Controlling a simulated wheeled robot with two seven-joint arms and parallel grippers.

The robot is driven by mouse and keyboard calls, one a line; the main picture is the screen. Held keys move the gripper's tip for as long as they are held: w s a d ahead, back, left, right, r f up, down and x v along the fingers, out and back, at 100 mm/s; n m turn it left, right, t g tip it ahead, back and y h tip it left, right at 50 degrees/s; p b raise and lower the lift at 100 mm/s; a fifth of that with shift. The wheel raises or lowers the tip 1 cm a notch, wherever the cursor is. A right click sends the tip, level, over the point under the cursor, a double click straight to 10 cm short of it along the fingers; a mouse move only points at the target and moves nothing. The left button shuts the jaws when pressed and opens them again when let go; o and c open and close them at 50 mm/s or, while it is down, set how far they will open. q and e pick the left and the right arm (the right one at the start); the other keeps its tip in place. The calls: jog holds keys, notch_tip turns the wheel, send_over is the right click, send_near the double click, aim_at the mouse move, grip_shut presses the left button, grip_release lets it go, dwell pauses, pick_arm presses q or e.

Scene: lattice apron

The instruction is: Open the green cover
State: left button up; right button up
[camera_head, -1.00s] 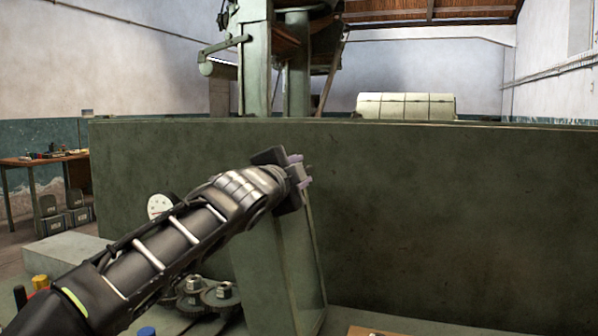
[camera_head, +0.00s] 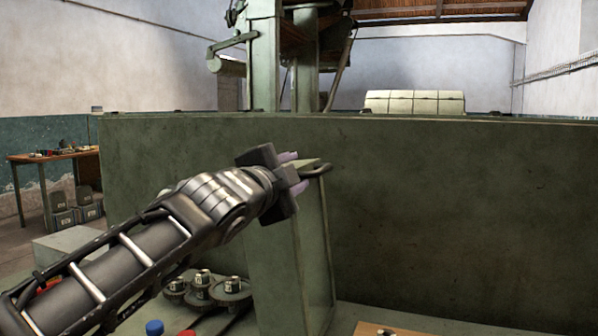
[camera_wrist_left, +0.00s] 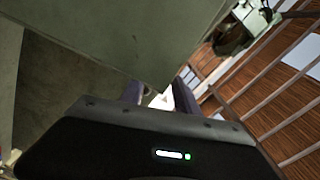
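The green cover (camera_head: 293,265) is a tall, box-like panel standing in front of the big green wall, with a dark handle (camera_head: 318,171) at its top right. My left gripper (camera_head: 297,172) is at the cover's top, its two pale purple fingers spread apart, with the handle just beyond the fingertips. I cannot tell whether they touch it. In the left wrist view the fingers (camera_wrist_left: 160,95) are apart, and a broad green surface (camera_wrist_left: 110,35), likely the cover, fills the area ahead of them. My right gripper is not in view.
Several metal gears (camera_head: 205,288) lie left of the cover, below my left arm. A blue knob (camera_head: 154,327) and a wooden board (camera_head: 388,330) are at the bottom edge. The large green wall (camera_head: 450,215) stands behind. A workbench (camera_head: 55,156) is far left.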

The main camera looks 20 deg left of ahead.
pick_arm(q)
jog(key=shift+s+r, duration=0.15)
jog(key=shift+s, duration=0.15)
jog(key=s+b, duration=0.1)
jog(key=s, duration=0.7)
jog(key=shift+s, duration=0.3)
dwell(0.3)
jog(key=shift+d, duration=0.1)
